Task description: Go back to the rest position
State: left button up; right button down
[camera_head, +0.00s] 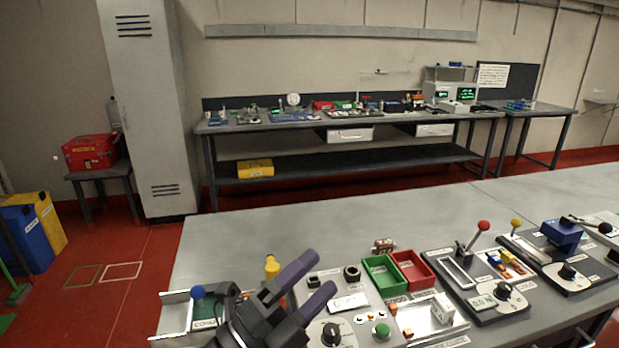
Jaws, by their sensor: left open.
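My left gripper (309,283) shows at the bottom centre of the head view, above the near edge of the grey workbench (250,235). Its two dark purple-grey fingers are apart and nothing is between them. It covers part of the devices under it. My right gripper is not in the view.
The bench holds a blue-knobbed device (197,292), a yellow object (272,267), a green bin (383,276), a red bin (412,269), a red-knobbed lever (483,226) and a blue device (562,235). The bench's far left part is clear. A locker (150,110) stands behind.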

pick_arm(q)
jog(key=s+a+f+n+y, duration=0.2)
jog(key=a+f+n+y, duration=1.25)
jog(key=n+y, duration=0.6)
jog(key=s+f+n+g+h, duration=0.1)
jog(key=s+f+n+g, duration=0.2)
jog(key=s+f+g, duration=0.45)
jog(key=s+f+n+g+h, duration=0.2)
jog(key=s+f+g, duration=0.2)
jog(key=s, duration=0.6)
notch_tip(320, 180, down, 19)
jog(key=s+b, duration=0.1)
jog(key=s, duration=0.1)
jog(key=s+a+f+g+b, duration=0.1)
jog(key=s+a+f+g, duration=0.1)
jog(key=s+f, duration=0.9)
jog(key=s+a, duration=0.1)
jog(key=s, duration=0.1)
jog(key=shift+s+a+f+y, duration=0.3)
jog(key=shift+a+f+y, duration=0.05)
